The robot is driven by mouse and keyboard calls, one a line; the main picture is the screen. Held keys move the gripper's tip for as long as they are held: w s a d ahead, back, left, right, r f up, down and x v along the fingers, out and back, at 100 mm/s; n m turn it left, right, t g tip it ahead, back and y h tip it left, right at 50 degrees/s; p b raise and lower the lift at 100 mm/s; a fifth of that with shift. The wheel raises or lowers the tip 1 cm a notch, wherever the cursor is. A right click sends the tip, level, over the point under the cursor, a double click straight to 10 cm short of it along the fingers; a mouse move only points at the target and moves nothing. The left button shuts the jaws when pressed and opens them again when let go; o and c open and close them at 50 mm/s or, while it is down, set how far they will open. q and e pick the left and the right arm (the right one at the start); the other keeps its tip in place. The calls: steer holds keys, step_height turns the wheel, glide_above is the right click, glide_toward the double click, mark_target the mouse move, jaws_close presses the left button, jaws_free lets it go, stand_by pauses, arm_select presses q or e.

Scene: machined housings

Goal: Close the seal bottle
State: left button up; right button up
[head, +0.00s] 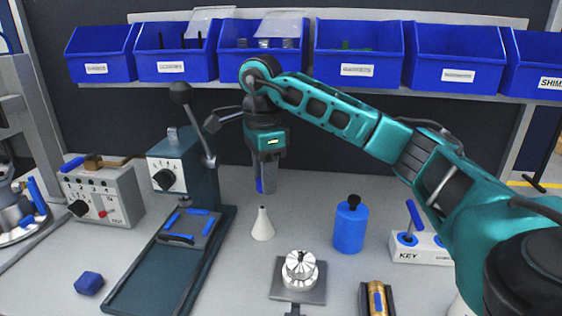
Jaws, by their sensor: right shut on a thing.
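My right gripper (265,186) points straight down at the middle of the bench. It is shut on a small part that looks blue; the fingers hide most of it, so I cannot tell its shape. Just below it, apart from the fingertips, a white cone-shaped bottle (262,226) with a narrow top stands upright on the bench. A blue bottle (350,230) with a black top (354,200) stands upright to the right. I cannot tell from labels which is the seal bottle. My left gripper is not in view.
A round metal housing (299,268) sits on a plate in front of the white bottle. A lever press (184,165) stands left, a KEY block (420,249) right, and a blue block (89,283) front left. Blue bins (357,55) line the shelf behind.

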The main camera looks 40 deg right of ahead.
steer(key=s+a+f+n, duration=0.2)
steer(key=a+f+n, duration=0.3)
steer(key=a+n, duration=0.3)
steer(key=s+a+f+n, duration=0.3)
steer(key=a+f+n, duration=0.2)
steer(key=a+n, duration=0.4)
steer(key=n, duration=0.5)
steer(key=shift+f, duration=0.15)
